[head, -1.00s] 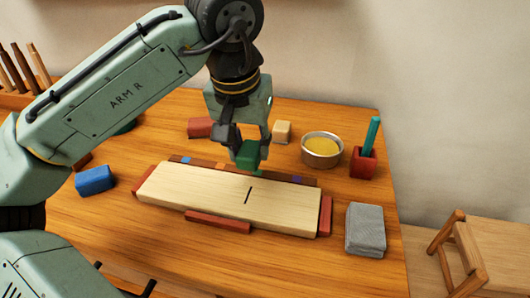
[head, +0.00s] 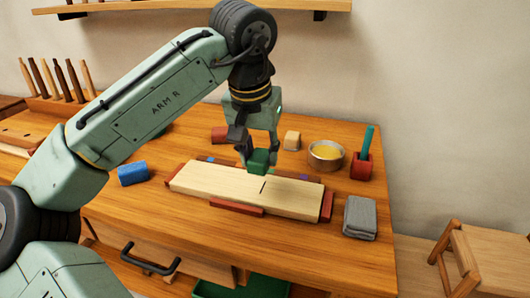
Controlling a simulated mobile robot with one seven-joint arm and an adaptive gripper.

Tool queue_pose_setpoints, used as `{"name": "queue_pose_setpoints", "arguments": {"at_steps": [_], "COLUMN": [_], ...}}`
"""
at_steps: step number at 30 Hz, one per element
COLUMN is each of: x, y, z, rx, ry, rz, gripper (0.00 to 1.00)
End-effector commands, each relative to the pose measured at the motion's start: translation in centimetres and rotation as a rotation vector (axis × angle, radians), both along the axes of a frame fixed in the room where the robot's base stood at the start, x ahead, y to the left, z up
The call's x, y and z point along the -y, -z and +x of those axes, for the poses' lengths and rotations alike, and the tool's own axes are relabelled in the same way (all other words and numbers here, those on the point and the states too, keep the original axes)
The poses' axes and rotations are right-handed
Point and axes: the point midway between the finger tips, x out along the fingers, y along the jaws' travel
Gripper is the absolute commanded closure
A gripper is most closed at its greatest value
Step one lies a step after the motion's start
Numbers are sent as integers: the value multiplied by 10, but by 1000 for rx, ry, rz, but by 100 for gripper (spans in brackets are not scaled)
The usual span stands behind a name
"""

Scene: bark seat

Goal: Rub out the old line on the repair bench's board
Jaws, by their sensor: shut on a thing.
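The pale wooden board (head: 218,187) lies on the repair bench (head: 290,245). A short dark line (head: 263,187) marks it a little right of its middle. My gripper (head: 258,155) is shut on a green block (head: 259,161), held at the board's far edge, just beyond the line. Whether the block touches the board I cannot tell.
Red strips (head: 236,207) edge the board. A blue block (head: 132,172) lies to the left. A tin of yellow stuff (head: 326,155), a red holder with a teal stick (head: 361,166) and a folded grey cloth (head: 360,217) stand right.

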Motion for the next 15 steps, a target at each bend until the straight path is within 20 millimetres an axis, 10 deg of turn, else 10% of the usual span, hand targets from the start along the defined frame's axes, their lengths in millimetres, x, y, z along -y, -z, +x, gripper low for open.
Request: {"name": "queue_pose_setpoints", "arguments": {"at_steps": [15], "x": [0], "y": [50], "z": [0], "rx": [1], "ry": [0], "rz": [1], "gripper": [89]}}
